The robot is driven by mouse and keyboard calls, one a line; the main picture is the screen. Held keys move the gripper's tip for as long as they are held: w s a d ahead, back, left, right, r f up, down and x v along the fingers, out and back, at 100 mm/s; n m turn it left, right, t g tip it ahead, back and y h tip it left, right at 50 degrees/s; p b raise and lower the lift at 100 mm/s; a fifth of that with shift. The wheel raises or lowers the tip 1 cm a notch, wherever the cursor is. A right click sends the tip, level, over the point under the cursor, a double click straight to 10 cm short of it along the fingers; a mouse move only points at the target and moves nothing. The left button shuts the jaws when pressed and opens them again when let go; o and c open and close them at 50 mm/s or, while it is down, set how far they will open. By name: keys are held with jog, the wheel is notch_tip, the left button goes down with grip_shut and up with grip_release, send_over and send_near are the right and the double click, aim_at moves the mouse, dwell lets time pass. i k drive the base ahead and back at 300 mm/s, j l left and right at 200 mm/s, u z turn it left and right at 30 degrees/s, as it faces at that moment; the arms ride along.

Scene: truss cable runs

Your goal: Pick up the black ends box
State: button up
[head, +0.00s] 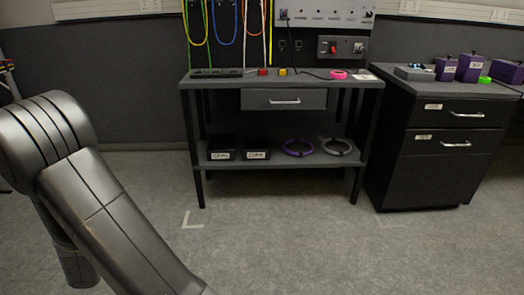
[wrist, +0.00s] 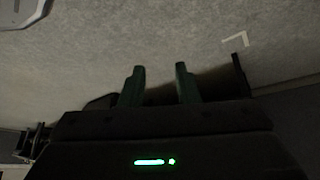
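Two black boxes with white labels stand side by side on the lower shelf of the workbench in the head view: a left black box (head: 221,147) and a right black box (head: 257,147). The label lettering is too small to read surely, so I cannot tell which one is the ends box. My gripper (wrist: 159,83) shows in the wrist view with its two dark green fingers apart and nothing between them. Grey floor lies beyond the fingers. No labelled black box is recognisable in the wrist view. In the head view only my arm shows, at the left; the gripper is out of frame.
The workbench (head: 215,83) has a closed drawer (head: 284,99) above the shelf. A purple ring (head: 298,147) and a grey ring (head: 336,147) lie right of the boxes. A black drawer cabinet (head: 420,170) stands at the right. Floor before the bench is clear.

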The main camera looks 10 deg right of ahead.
aim_at(255, 146)
jog(key=i+z, duration=0.2)
jog(key=z, duration=0.3)
jog(key=i+j+z, duration=0.2)
jog(key=z, duration=0.3)
jog(key=i+j+z, duration=0.2)
jog(key=z, duration=0.3)
jog(key=i+j, duration=0.15)
jog(key=j, duration=0.2)
jog(key=i+j+z, duration=0.1)
jog(key=i+j, duration=0.2)
jog(key=j, duration=0.35)
jog(key=i+j+z, duration=0.15)
jog(key=j, duration=0.2)
jog(key=i+j, duration=0.15)
jog(key=j, duration=0.25)
jog(key=i+j+z, duration=0.1)
jog(key=j, duration=0.25)
jog(key=i, duration=0.05)
